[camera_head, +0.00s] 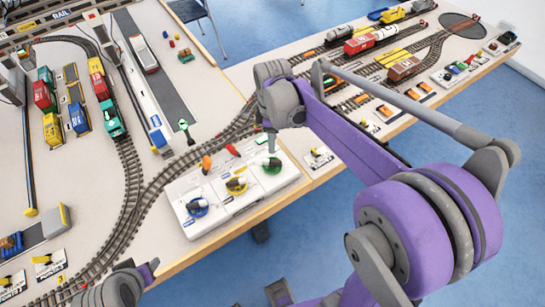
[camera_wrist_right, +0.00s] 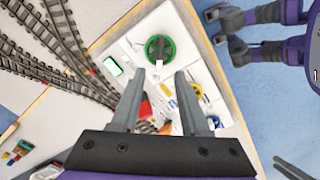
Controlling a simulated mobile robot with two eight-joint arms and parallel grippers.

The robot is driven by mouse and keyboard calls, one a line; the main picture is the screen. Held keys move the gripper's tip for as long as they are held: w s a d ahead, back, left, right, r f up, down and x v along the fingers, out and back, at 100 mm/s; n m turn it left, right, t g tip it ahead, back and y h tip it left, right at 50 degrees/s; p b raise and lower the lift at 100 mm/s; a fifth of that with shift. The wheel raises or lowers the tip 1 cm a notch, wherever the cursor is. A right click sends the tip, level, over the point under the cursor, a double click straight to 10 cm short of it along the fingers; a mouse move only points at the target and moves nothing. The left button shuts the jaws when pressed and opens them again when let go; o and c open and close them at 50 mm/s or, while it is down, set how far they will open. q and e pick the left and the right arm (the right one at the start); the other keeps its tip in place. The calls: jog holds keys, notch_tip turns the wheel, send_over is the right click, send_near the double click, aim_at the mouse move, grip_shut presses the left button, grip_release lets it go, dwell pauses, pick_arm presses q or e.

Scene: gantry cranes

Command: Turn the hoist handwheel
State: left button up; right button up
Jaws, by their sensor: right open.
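A white control panel (camera_head: 232,190) at the table's front edge carries a blue handwheel (camera_head: 197,208), a yellow handwheel (camera_head: 236,187) and a green handwheel (camera_head: 271,166). Their labels are too small to read, so I cannot tell which is the hoist one. My right gripper (camera_head: 272,143) points down above the green handwheel. In the right wrist view, its two fingers (camera_wrist_right: 158,76) are apart and empty, with the green handwheel (camera_wrist_right: 160,48) just beyond the tips; contact is not visible. The yellow handwheel (camera_wrist_right: 197,91) is partly hidden by a finger.
Red and orange levers (camera_head: 232,150) stand along the panel's back edge. Curved railway track (camera_head: 128,190) runs behind and left of it. A small green-topped post (camera_head: 185,130) stands behind. Model trains (camera_head: 107,100) and a second table with wagons (camera_head: 405,68) lie farther off.

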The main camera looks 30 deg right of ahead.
aim_at(272, 160)
notch_tip(272, 160, down, 10)
jog(key=shift+r+b, duration=0.2)
jog(key=shift+b, duration=0.2)
grip_shut()
